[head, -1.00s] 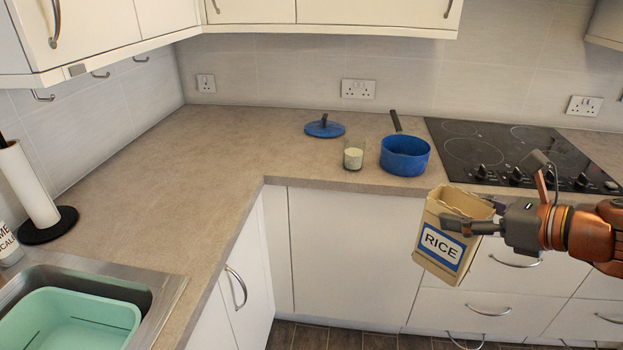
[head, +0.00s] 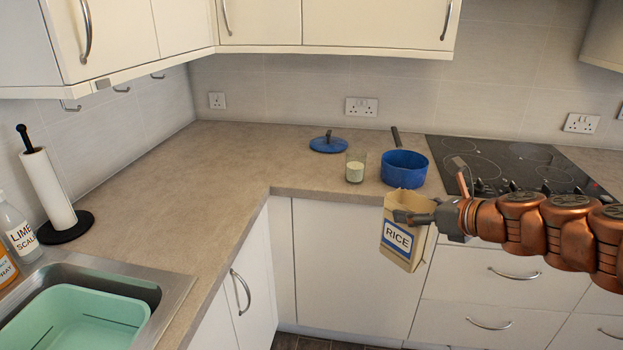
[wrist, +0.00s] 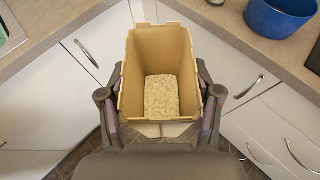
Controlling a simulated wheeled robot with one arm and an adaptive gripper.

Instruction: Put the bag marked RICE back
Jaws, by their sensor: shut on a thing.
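The bag marked RICE (head: 397,238) is a tan, open-topped bag with a blue-edged white label. My gripper (head: 415,215) is shut on it and holds it upright, slightly tilted, in front of the counter's front edge, over the floor. In the wrist view the bag (wrist: 160,50) sits between both fingers of my gripper (wrist: 160,105), and pale rice grains show at its bottom. The bag's far side is hidden in the head view.
A glass with pale contents (head: 355,167), a blue pot (head: 404,168) and a blue lid (head: 328,143) stand on the counter (head: 230,165). A black hob (head: 510,165) is at right. A sink with a green basin (head: 80,320) is at left. The left counter is largely clear. Closed cupboards hang above.

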